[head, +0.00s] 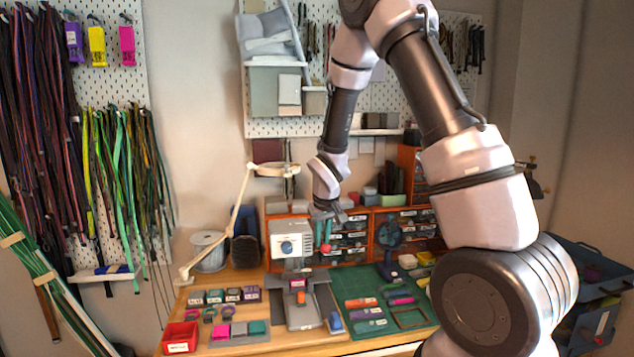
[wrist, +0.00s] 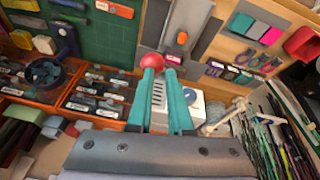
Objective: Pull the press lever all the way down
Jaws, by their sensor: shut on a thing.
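The press (head: 291,241) is a white box with a blue dial, standing over a grey base (head: 303,317) on the bench. Its white body also shows behind my fingers in the wrist view (wrist: 191,108). The lever's red ball knob (wrist: 151,61) sits at the tips of my teal fingers; it shows small at the press's right side in the head view (head: 326,249). My gripper (wrist: 161,72) points down and is shut on the knob, also seen in the head view (head: 323,243). The lever's rod is mostly hidden by the fingers.
Orange drawer units (head: 350,240) stand behind the press. A green mat (head: 375,333) with coloured tools lies to its right, near a small dark fan (head: 389,236). A lamp (head: 243,195) stands left. A red bin (head: 180,338) is at the front left.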

